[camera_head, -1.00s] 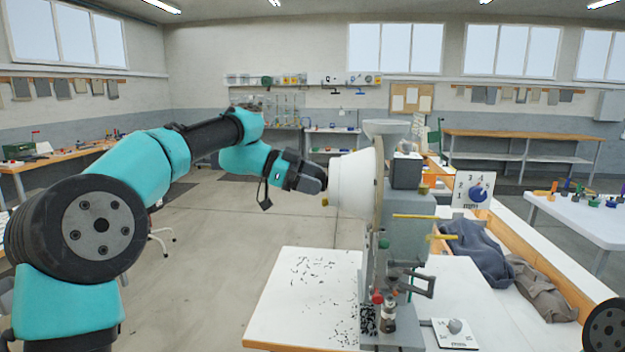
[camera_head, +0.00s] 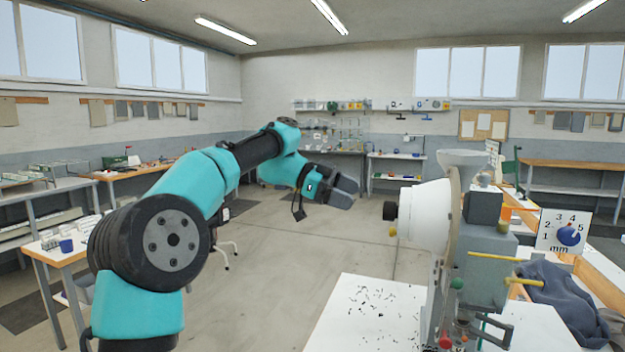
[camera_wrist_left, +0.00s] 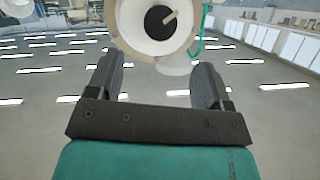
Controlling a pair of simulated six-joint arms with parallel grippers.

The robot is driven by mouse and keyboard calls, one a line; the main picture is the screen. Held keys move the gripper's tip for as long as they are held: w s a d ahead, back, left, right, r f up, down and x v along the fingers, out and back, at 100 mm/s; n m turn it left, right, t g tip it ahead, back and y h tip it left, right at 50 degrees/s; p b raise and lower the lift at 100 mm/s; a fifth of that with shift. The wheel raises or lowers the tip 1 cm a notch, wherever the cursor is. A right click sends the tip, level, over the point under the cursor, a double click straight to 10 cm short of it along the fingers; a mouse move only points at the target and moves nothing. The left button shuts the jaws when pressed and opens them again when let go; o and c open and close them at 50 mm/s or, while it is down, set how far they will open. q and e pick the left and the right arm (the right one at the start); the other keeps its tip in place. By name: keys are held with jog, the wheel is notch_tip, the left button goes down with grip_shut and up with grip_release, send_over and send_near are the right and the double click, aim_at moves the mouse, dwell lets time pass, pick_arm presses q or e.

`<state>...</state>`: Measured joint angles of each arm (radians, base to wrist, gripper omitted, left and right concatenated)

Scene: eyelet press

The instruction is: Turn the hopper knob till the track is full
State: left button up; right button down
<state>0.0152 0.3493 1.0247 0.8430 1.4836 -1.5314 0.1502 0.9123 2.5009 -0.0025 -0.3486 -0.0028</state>
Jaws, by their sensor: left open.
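The eyelet press is at the right of the head view, with a white hopper (camera_head: 425,216) facing left. A black knob (camera_head: 390,210) sticks out of the hopper's left face. The wrist view shows the knob (camera_wrist_left: 160,22) as a dark disc with a light bar, at top centre. My left gripper (camera_head: 350,190) is to the left of the knob, apart from it. In the wrist view my left gripper (camera_wrist_left: 160,80) has its fingers wide apart with nothing between them. The track is too small or hidden to judge how full it is. My right gripper is not in view.
Dark eyelets lie scattered on the white table (camera_head: 335,320) below the hopper. A dial card in mm (camera_head: 563,232) stands right of the press. A grey cloth (camera_head: 560,295) lies at the right. Open floor lies left of the table.

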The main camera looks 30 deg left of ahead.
pick_arm(q)
jog(key=v, duration=0.9)
